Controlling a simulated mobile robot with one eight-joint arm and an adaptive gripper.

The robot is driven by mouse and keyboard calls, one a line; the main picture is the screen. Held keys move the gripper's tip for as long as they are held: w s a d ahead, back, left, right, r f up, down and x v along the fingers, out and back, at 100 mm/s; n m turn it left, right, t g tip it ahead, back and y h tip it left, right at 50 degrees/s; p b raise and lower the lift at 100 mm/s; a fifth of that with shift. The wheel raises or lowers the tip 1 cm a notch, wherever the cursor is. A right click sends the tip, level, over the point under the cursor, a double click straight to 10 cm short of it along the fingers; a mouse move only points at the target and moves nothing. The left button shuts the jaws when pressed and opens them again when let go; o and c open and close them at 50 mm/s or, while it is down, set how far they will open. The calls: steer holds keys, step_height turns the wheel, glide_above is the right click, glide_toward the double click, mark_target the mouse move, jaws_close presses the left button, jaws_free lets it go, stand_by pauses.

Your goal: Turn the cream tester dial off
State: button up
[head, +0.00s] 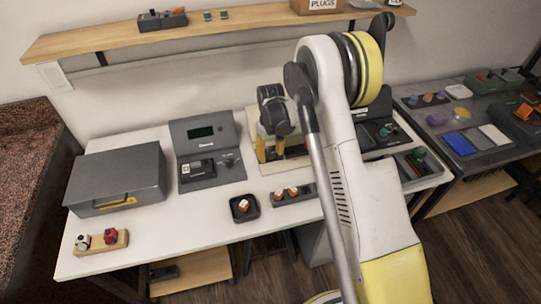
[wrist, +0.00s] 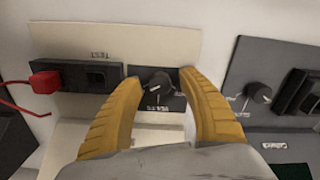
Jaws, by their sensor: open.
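The cream tester (wrist: 120,40) lies below my gripper. In the head view, only part of the cream tester (head: 295,164) shows beside my arm. Its black dial (wrist: 158,82) sits on a dark square plate in the wrist view. My gripper (wrist: 160,76) is open, with one yellow finger on each side of the dial. I cannot tell whether the fingers touch it. The dial's setting is too small to read. My gripper (head: 270,148) points down at the tester in the head view, and the dial is hidden there.
A grey tester with a dial (wrist: 258,92) stands close beside; it also shows in the head view (head: 206,140). A red plug (wrist: 44,82) with a lead sits in the cream tester's socket block. A grey case (head: 118,175) is at left.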

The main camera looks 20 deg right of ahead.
jaws_close()
